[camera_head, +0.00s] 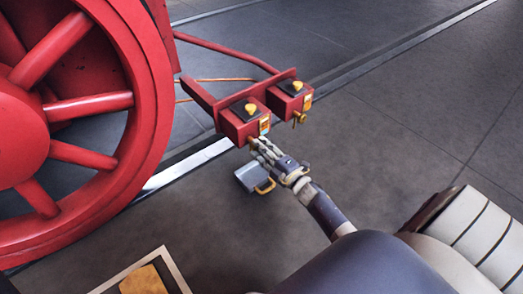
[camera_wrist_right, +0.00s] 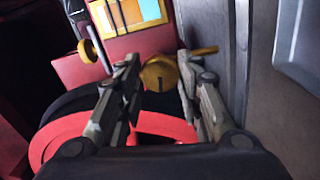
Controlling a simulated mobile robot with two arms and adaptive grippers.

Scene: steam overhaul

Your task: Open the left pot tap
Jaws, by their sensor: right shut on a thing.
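The left pot (camera_head: 233,127) is a red box with a dark top and a yellow knob, on a red bracket beside the big wheel. Its brass tap is mostly hidden by my right gripper (camera_head: 262,148) in the head view. In the right wrist view the brass tap (camera_wrist_right: 159,73) sits between the two fingers of my right gripper (camera_wrist_right: 160,88), below the pot's coloured label. A brass lever sticks out to the right of it, partly behind a finger. My right gripper is shut on the tap. My left gripper is not in view.
The right pot (camera_head: 288,100), with its own brass tap (camera_head: 299,118), stands close behind and to the right. A grey can (camera_head: 250,176) with a yellow handle is below my gripper. The large red wheel (camera_head: 150,110) fills the left. Open floor lies to the right.

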